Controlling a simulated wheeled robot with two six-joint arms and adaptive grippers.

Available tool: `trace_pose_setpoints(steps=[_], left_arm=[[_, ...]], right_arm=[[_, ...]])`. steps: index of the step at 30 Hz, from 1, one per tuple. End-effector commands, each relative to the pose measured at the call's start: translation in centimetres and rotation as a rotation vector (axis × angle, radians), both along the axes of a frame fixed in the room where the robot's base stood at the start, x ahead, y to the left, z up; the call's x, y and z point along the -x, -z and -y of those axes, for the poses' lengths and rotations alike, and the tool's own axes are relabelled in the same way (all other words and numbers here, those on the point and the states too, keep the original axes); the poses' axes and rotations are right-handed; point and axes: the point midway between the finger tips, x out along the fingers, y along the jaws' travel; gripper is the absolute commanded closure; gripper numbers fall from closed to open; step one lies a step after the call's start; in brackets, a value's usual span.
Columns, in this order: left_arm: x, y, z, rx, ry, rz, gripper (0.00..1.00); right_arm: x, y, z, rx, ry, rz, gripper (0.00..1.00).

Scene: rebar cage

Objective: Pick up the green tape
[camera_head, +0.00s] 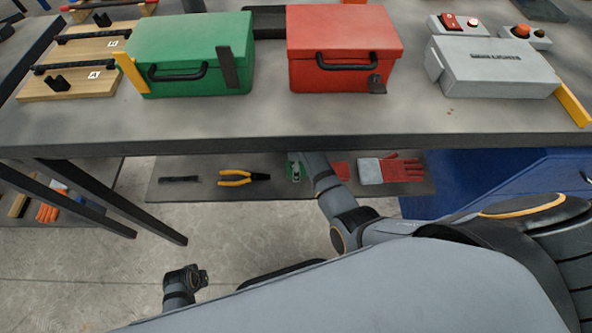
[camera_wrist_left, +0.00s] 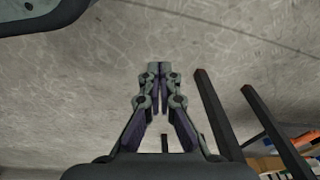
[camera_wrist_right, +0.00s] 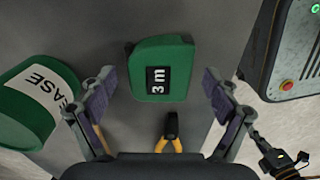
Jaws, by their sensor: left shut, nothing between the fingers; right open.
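The green tape (camera_wrist_right: 163,60) is a green tape measure with a black "3 m" label, lying on a grey surface in the right wrist view. My right gripper (camera_wrist_right: 158,84) is open, its fingers spread either side of the tape's near end, with visible gaps and no contact. My left gripper (camera_wrist_left: 158,70) is shut and empty above the bare floor in the left wrist view.
Yellow-handled pliers (camera_wrist_right: 171,132) lie between the fingers. A grey control box (camera_wrist_right: 285,50) is at right. The tabletop (camera_head: 270,115) overhangs the lower shelf (camera_head: 225,192), where red gloves (camera_head: 400,168) lie.

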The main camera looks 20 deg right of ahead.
Motion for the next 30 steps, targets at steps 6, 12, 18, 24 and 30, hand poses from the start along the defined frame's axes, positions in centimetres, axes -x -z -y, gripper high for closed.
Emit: trace_pose_setpoints(steps=[6,12,18,24,30], left_arm=[[-0.6,-1.5,0.5,0.008,0.001,-0.003,1.0],[-0.6,-1.5,0.5,0.008,0.001,-0.003,1.0],[-0.6,-1.5,0.4,0.008,0.001,-0.003,1.0],[-0.6,-1.5,0.5,0.008,0.001,-0.002,1.0],[-0.6,-1.5,0.5,0.008,0.001,-0.002,1.0]], right_arm=[[0.0,1.3,0.0,-0.001,0.001,0.001,0.11],[0.0,1.3,0.1,0.0,0.001,0.001,0.15],[0.0,1.2,0.1,0.0,0.001,0.001,0.43],[0.0,1.2,0.0,0.0,0.001,0.001,0.7],[0.0,1.2,0.0,-0.001,0.001,0.001,0.8]])
